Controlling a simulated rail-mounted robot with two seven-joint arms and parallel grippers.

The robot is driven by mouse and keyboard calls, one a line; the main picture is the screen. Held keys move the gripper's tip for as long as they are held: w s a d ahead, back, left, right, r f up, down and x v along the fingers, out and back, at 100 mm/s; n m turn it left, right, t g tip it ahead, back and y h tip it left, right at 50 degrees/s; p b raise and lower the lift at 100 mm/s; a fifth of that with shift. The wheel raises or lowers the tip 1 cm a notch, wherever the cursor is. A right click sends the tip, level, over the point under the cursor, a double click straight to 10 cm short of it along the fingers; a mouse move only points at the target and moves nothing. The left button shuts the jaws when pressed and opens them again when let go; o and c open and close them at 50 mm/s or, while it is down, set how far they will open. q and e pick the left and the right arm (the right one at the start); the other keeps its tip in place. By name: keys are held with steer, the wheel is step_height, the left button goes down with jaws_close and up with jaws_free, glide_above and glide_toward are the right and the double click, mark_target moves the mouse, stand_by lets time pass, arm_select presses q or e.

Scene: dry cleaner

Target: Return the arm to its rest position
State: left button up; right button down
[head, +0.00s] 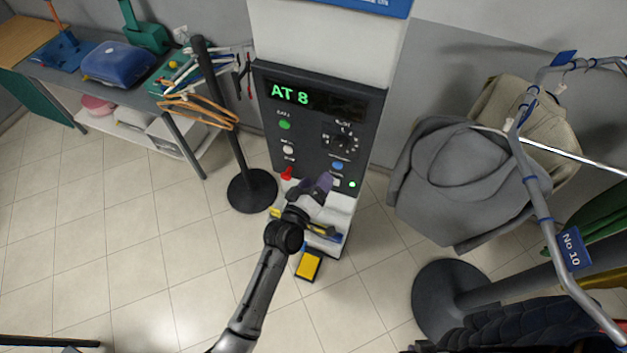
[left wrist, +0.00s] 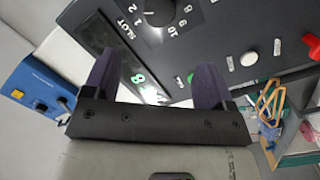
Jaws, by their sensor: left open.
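My left arm (head: 262,290) reaches up from the bottom of the head view to the dark control panel (head: 312,118). My left gripper (head: 322,188) is at the panel's lower edge, near the red lever (head: 287,173) and a small lit green light (head: 352,184). In the left wrist view the gripper's two purple fingers (left wrist: 157,72) are spread apart with nothing between them. The panel face (left wrist: 240,35) is just beyond them, with a numbered dial (left wrist: 160,10) and a green digit. I cannot tell whether a fingertip touches the panel. My right gripper does not show.
The panel display (head: 318,98) reads "AT 8". A black post (head: 222,120) with hangers stands left. A bench (head: 60,75) is further left. A rail (head: 540,190) with a grey hooded garment (head: 445,175) is right. A yellow pedal (head: 308,265) is below. Tiled floor is clear at left.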

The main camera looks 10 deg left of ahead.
arm_select(q)
steer(key=shift+s+a, duration=0.2)
steer(key=shift+s, duration=0.4)
step_height(320, 180, down, 4)
steer(key=s+d+m+g+h, duration=0.1)
steer(key=s+d+m+g, duration=0.1)
steer(key=m+g, duration=0.3)
steer(key=s+a+r+m+g+y, duration=0.1)
steer(key=s+a+r+g+y, duration=0.15)
steer(key=s+a, duration=0.65)
steer(key=s+a+r+m+g+y, duration=0.1)
steer(key=s+a+r+g+y, duration=0.2)
steer(key=s+a, duration=0.6)
steer(key=s+f+g, duration=0.1)
steer(key=s+f, duration=0.2)
steer(key=s, duration=0.4)
steer(key=s+f+g+y, duration=0.1)
steer(key=s+f, duration=0.3)
steer(key=s, duration=0.4)
steer(key=shift+s+a+f+m+g, duration=0.15)
steer(key=shift+a+f+m+g, duration=0.15)
steer(key=shift+g, duration=0.15)
